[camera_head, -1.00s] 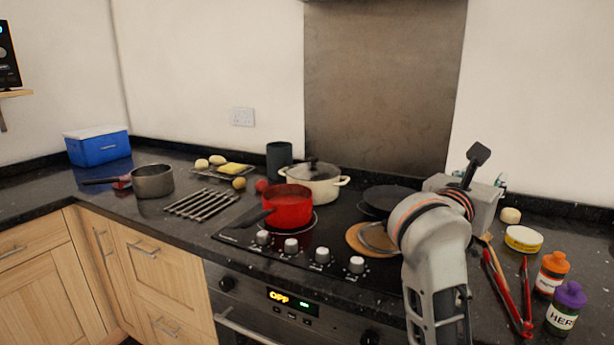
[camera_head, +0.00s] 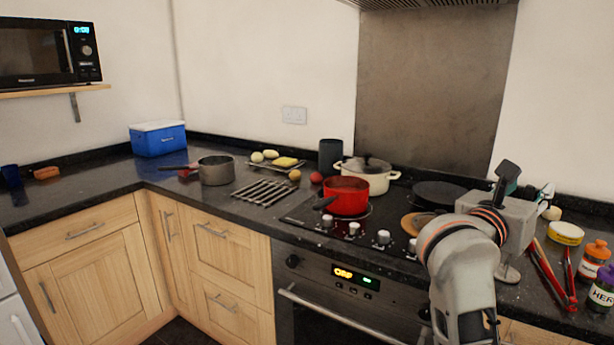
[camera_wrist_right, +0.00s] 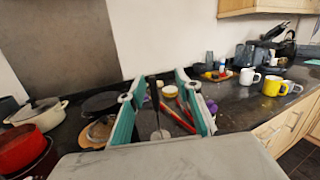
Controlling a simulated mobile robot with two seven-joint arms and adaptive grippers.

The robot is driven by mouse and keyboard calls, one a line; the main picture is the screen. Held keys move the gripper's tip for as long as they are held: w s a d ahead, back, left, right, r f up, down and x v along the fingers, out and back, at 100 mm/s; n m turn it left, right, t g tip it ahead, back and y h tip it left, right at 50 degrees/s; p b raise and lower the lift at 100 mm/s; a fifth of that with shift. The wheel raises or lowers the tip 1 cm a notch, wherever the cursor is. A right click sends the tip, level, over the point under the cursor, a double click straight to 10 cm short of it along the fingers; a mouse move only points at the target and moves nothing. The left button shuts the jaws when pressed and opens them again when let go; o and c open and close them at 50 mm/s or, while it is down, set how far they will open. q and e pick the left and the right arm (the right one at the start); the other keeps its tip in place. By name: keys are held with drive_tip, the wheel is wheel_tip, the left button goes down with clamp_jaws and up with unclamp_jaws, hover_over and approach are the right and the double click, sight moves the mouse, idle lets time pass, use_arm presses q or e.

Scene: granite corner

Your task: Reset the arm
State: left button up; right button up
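My right gripper (camera_wrist_right: 160,85) comes in at the lower right of the head view (camera_head: 530,190), over the counter right of the hob. In the right wrist view its two teal fingers stand wide apart. A black-handled utensil (camera_wrist_right: 154,92) shows upright between them; its flat dark top (camera_head: 508,169) rises above the gripper in the head view. A round silvery foot (camera_head: 507,273) shows below the gripper. I cannot tell whether the fingers touch the utensil. My left gripper is in neither current view.
A red pan (camera_head: 346,198), a cream lidded pot (camera_head: 365,180) and a black pan (camera_head: 440,193) are on the hob. Mugs (camera_wrist_right: 271,86) stand farther right. The left counter has clear stretches.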

drive_tip(key=s+a+f+m+t+y+p, duration=0.1)
drive_tip(key=s+a+f+m+t+y, duration=0.1)
drive_tip(key=a+f+m+t+y, duration=0.9)
drive_tip(key=s+a+f+m+y+p, duration=0.15)
drive_tip(key=a+f+m+y, duration=0.45)
drive_tip(key=f+m, duration=1.15)
use_arm(q)
drive_tip(key=shift+s+d+r, duration=0.15)
drive_tip(key=shift+d+r, duration=0.4)
drive_tip(key=shift+r, duration=0.25)
use_arm(e)
drive_tip(key=s+f+n+g, duration=0.3)
drive_tip(key=s+f+g, duration=0.2)
drive_tip(key=s+f, duration=0.5)
drive_tip(key=s+f+n+g, duration=0.3)
drive_tip(key=s+f+g, duration=0.3)
drive_tip(key=f, duration=1.2)
drive_tip(key=s, duration=0.4)
drive_tip(key=shift+s+a+f+g+y, duration=0.15)
drive_tip(key=shift+s+a+g+y, duration=0.15)
drive_tip(key=shift+a+y, duration=0.1)
use_arm(q)
drive_tip(key=shift+r, duration=0.2)
use_arm(e)
drive_tip(key=shift+n, duration=0.25)
